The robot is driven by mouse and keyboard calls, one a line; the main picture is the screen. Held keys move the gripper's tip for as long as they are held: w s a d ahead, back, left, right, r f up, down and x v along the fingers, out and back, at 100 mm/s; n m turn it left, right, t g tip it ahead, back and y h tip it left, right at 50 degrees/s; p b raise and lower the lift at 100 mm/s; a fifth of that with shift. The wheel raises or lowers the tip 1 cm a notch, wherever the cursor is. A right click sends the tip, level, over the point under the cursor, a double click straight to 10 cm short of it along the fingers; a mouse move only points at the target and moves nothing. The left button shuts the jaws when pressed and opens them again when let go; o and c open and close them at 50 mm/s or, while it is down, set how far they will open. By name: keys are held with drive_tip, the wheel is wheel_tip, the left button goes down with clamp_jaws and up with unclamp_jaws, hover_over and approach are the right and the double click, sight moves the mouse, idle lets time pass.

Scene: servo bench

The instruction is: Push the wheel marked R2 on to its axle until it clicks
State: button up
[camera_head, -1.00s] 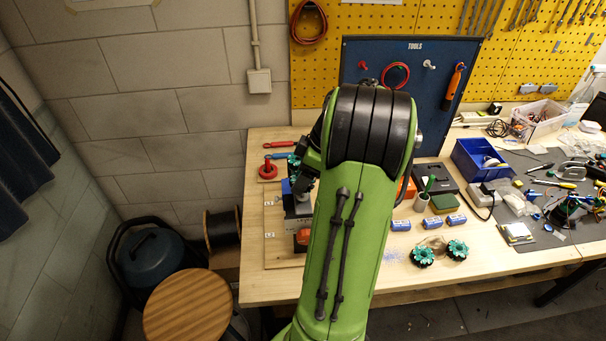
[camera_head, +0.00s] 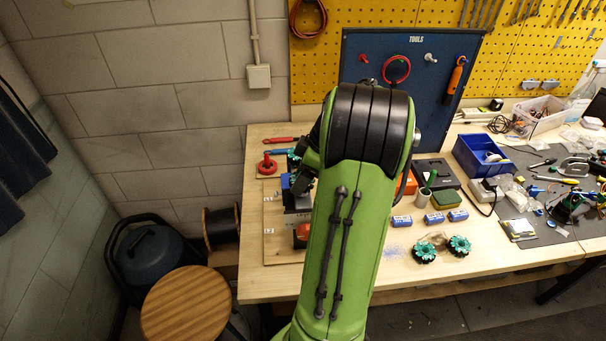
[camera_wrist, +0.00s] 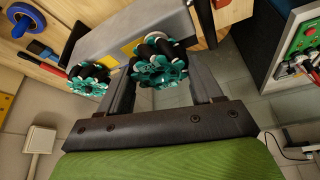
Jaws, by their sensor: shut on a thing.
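My gripper (camera_wrist: 163,84) is shut on a teal and black mecanum wheel (camera_wrist: 160,62) in the wrist view, one finger at each side. No R2 mark is readable on it. The held wheel is beside the grey chassis (camera_wrist: 128,38); the axle is hidden, so I cannot tell how far on it is. A second teal wheel (camera_wrist: 88,78) is at the chassis's left. Two more teal wheels (camera_head: 424,252) (camera_head: 459,246) lie on the bench at the right.
The wooden bench (camera_head: 350,277) has clear room along its front edge. Several blue and white boxes (camera_head: 433,219), a green pad (camera_head: 445,198) and a blue bin (camera_head: 478,157) are to the right. A red round-based object (camera_head: 267,165) is at the left.

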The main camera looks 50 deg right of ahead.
drive_tip(key=shift+f+b, duration=0.7)
drive_tip(key=shift+f, duration=0.1)
drive_tip(key=shift+f+b, duration=0.35)
idle(0.4)
drive_tip(key=o, duration=1.3)
drive_tip(key=shift+c, duration=0.2)
drive_tip(key=shift+c, duration=0.4)
